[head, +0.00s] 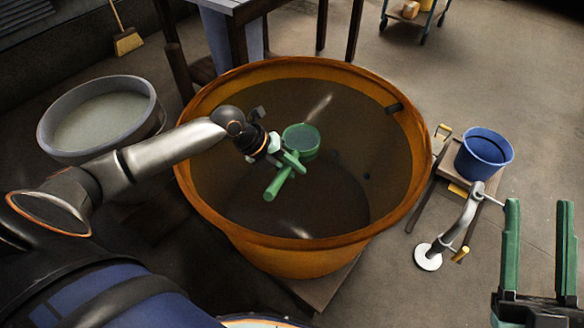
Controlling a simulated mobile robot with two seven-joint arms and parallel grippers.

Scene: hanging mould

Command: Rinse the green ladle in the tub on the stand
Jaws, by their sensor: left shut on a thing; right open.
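The green ladle (280,184) is held over the large orange vat (290,258). Its round cup is at the upper right and its handle points down and left. My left gripper (282,154) is shut on the ladle near where handle and cup meet. A round grey tub (150,122) with pale liquid stands at the left, raised on a dark support that is mostly hidden. A blue tub (485,155) sits on a low wooden stand at the right. My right gripper (538,225) is open and empty at the lower right.
The orange vat rests on a wooden base (338,285) and holds dark liquid. A metal curved-arm fixture (455,225) stands near the blue tub. A dark table (245,12) is behind the vat. A broom (127,40) and a cart (412,15) are further back.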

